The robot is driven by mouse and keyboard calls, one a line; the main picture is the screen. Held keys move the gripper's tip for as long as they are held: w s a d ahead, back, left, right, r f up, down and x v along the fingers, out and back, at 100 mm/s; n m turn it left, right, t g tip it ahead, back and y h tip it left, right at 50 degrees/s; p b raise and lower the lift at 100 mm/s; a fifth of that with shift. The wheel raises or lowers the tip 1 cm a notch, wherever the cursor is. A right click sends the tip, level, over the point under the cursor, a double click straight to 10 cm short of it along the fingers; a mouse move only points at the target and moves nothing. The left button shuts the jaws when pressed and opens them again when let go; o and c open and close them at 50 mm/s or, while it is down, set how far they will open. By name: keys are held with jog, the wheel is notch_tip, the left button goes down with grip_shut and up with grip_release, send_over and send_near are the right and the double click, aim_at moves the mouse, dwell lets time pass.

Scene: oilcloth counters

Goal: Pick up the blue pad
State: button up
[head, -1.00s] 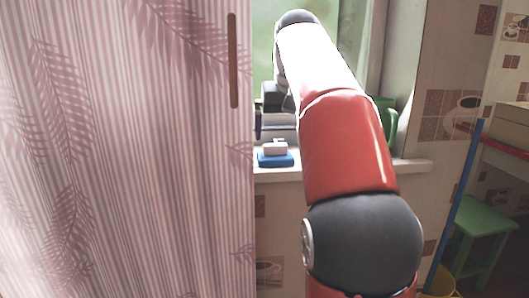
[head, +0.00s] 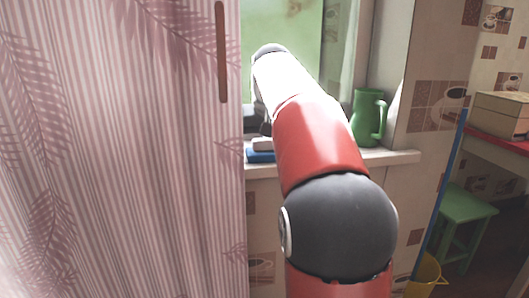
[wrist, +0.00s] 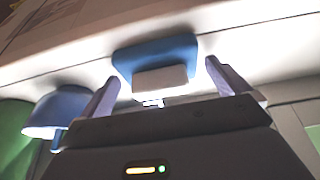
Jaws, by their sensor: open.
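The blue pad (head: 260,156) lies on the windowsill, partly hidden by my arm in the head view. A pale block (head: 263,144) sits on top of it. In the wrist view the blue pad (wrist: 155,50) shows ahead of my gripper, with the pale block (wrist: 160,78) in front of part of it. My gripper (wrist: 162,71) is open, with one finger to each side of the pad and block. I see nothing held between the fingers. In the head view my gripper is mostly hidden behind my arm.
A green jug (head: 368,117) stands on the sill to the right. A blue object (wrist: 60,108) shows left of my gripper in the wrist view. A striped pink panel (head: 120,150) fills the left. A green stool (head: 462,215) and yellow bucket (head: 425,277) are at right.

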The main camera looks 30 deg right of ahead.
aim_at(264, 139)
jog(key=c, duration=0.9)
jog(key=shift+r, duration=0.15)
notch_tip(264, 139, up, 9)
jog(key=shift+w+f, duration=0.1)
jog(key=shift+f, duration=0.1)
jog(key=shift+r, duration=0.55)
